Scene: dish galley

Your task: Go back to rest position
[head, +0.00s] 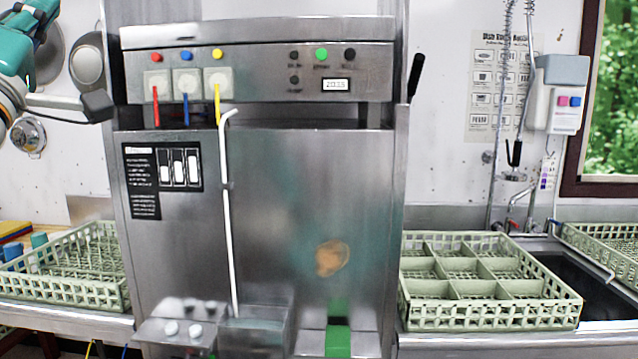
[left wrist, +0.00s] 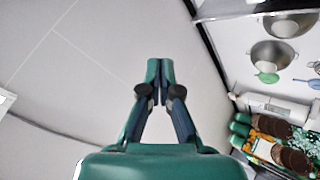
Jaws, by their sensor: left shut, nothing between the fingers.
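My left gripper (left wrist: 160,68) shows in the left wrist view with its fingertips together. It is shut and empty, with a plain pale surface behind it. In the head view only a teal part of my left arm shows at the top left edge; I cannot make out its fingertips there. My right gripper is in neither view.
A steel dishwashing machine (head: 280,190) fills the middle of the head view, with a black lever (head: 415,78) on its right. Green racks stand on the left (head: 70,290) and right (head: 490,318) counters. Hanging bowls (left wrist: 272,52) show in the wrist view.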

